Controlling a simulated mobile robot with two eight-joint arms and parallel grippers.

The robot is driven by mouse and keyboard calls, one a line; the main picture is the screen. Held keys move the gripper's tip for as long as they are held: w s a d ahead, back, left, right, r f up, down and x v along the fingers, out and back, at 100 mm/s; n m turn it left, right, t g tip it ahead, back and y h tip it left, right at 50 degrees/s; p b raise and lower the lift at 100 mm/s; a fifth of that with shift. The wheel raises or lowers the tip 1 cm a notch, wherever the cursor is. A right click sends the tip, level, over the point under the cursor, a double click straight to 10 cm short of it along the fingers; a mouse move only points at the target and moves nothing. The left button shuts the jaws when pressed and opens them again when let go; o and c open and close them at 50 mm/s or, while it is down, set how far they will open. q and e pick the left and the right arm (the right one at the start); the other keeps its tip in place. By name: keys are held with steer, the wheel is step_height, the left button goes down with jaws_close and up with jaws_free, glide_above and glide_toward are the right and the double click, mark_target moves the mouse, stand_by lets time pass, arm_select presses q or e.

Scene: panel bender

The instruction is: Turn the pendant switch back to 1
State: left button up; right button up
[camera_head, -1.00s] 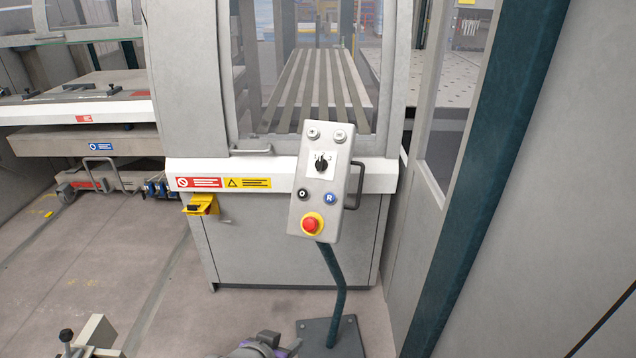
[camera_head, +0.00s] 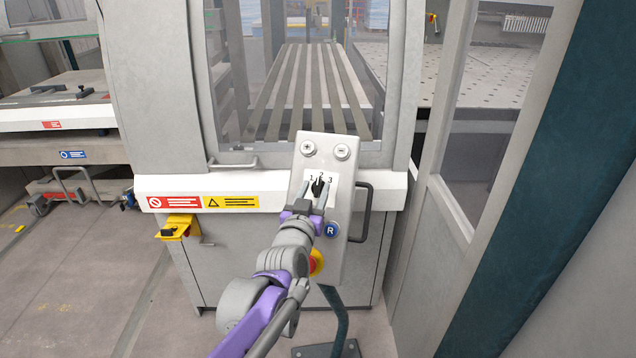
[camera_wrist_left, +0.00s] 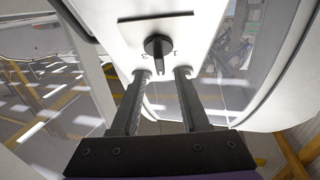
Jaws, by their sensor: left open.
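The pendant (camera_head: 345,155) is a grey tilted box on a dark post. Its black rotary switch (camera_head: 318,186) sits on a white plate marked 1, 2 and 3, and its handle appears to point at 2. In the left wrist view the switch (camera_wrist_left: 158,46) shows its round knob and bar handle. My left gripper (camera_head: 314,194) is open in front of the switch, with a finger on each side of the handle. In the left wrist view the fingertips (camera_wrist_left: 161,74) stand apart with a gap around the handle. My right gripper is not in view.
A blue R button (camera_head: 332,230) and a partly hidden red stop button (camera_head: 315,264) lie below the switch. A black side handle (camera_head: 366,212) sticks out right. The machine's white ledge (camera_head: 255,183) is behind. A dark green post (camera_head: 510,190) stands right.

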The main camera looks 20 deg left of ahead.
mark_target(317, 183)
arm_select(q)
steer(key=shift+w+a, duration=0.1)
steer(key=shift+w, duration=1.75)
jaws_close()
